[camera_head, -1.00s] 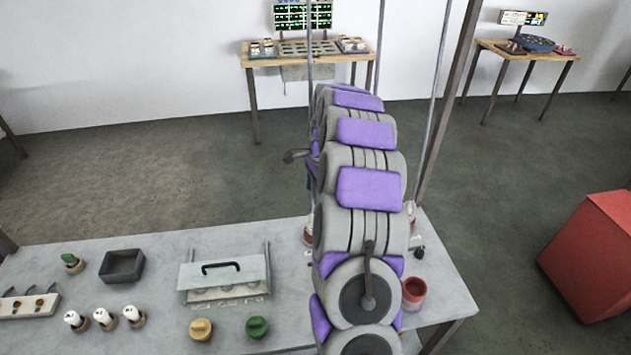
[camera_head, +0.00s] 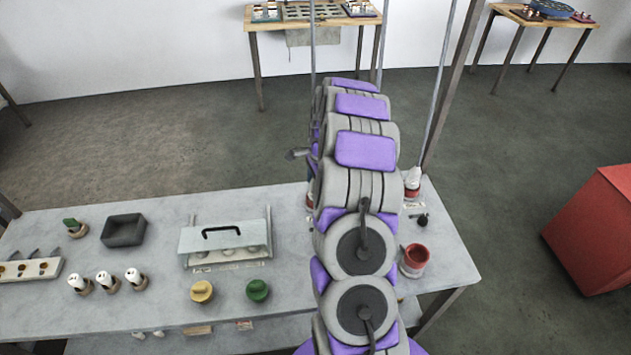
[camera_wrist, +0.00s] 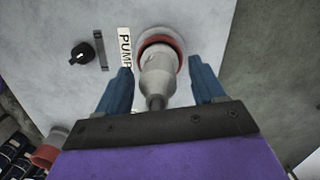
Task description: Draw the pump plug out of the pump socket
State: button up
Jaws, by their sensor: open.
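The pump plug (camera_wrist: 158,78) is a pale grey-white, bottle-shaped plug with a dark grey cable end. In the wrist view it sits in the pump socket (camera_wrist: 181,53), a round socket with a red ring, beside a PUMP label (camera_wrist: 125,47). My gripper (camera_wrist: 163,82) is open, with one blue finger on each side of the plug and visible gaps between.
A black knob (camera_wrist: 81,53) is left of the label. A red cup (camera_head: 415,257) stands near the table's (camera_head: 455,262) right edge. A lidded fixture (camera_head: 224,236), yellow and green knobs, white plugs and a dark tray (camera_head: 124,231) are to the left. A red box (camera_head: 592,235) stands right.

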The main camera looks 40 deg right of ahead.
jog(key=shift+d, duration=0.1)
jog(key=shift+c, duration=0.4)
jog(key=shift+a, duration=0.3)
jog(key=c, duration=0.6)
jog(key=shift+d, duration=0.1)
jog(key=c, duration=0.5)
jog(key=o, duration=0.6)
jog(key=c, duration=0.7)
jog(key=shift+r, duration=0.1)
jog(key=shift+d, duration=0.1)
jog(key=shift+r+p, duration=1.35)
jog(key=shift+r, duration=1.6)
